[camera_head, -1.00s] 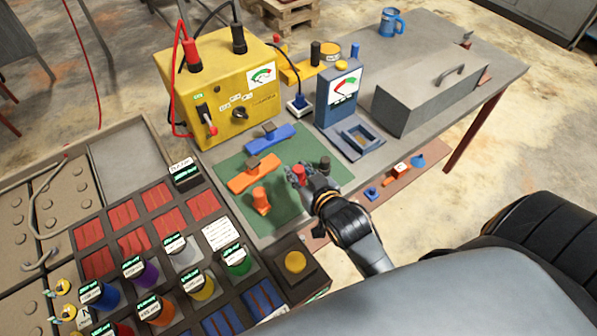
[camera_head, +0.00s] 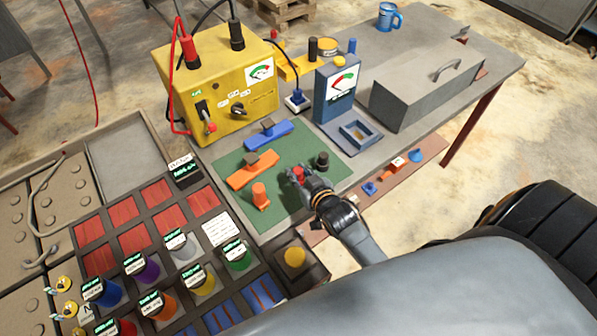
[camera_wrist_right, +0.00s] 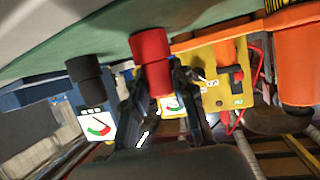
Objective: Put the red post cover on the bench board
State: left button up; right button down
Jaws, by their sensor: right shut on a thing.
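The red post cover (camera_head: 298,174) is a short red cylinder between the fingers of my right gripper (camera_head: 297,178), over the green board (camera_head: 232,158) on the bench. In the right wrist view the red cover (camera_wrist_right: 150,48) sits between the two dark fingers (camera_wrist_right: 160,100), which are shut on it. I cannot tell whether its far end touches the green board. A black cover (camera_head: 322,160) stands just right of the gripper, and also shows in the wrist view (camera_wrist_right: 88,78). An orange cover (camera_head: 259,195) stands upright to the left. My left gripper is not in view.
An orange bar (camera_head: 250,174) and a blue bar (camera_head: 270,138) lie behind on and near the board. A yellow meter box (camera_head: 215,85), a blue meter (camera_head: 337,95) and a grey toolbox (camera_head: 420,92) stand beyond. A compartment tray (camera_head: 130,215) is at left.

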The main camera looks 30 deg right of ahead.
jog(key=shift+f, duration=0.15)
jog(key=c, duration=1.1)
grip_release()
jog(key=shift+r, duration=0.2)
jog(key=shift+s, duration=0.25)
jog(key=b+v, duration=0.1)
jog(key=v, duration=1)
jog(key=shift+s+r+b, duration=0.15)
jog(key=shift+r+b, duration=0.05)
jog(key=shift+b, duration=0.1)
